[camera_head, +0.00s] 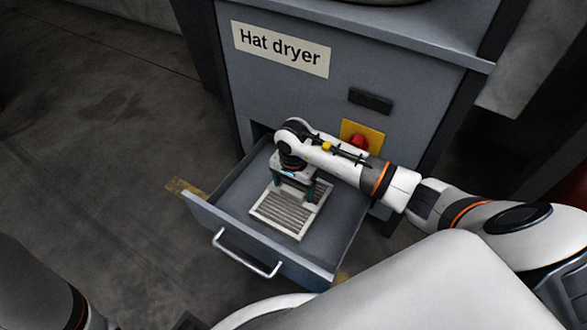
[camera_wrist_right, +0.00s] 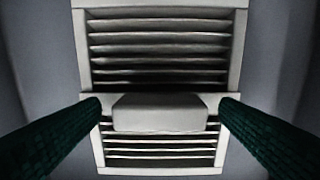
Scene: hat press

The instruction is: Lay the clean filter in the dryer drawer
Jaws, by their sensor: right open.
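The clean filter (camera_head: 289,209) is a pale slatted frame lying flat inside the open dryer drawer (camera_head: 334,236). My right gripper (camera_head: 294,194) points down just over the filter's far part. In the right wrist view the filter (camera_wrist_right: 160,50) fills the middle, with a raised block (camera_wrist_right: 158,113) across it. The two dark green fingers of my right gripper (camera_wrist_right: 160,108) stand apart on either side of that block, with a gap at each side. My left gripper does not show.
The grey hat dryer (camera_head: 300,95) stands behind the drawer, with a label, a dark handle and a red knob (camera_head: 360,141) on a yellow plate. The drawer's front has a bar handle (camera_head: 246,262). Bare floor lies to the left.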

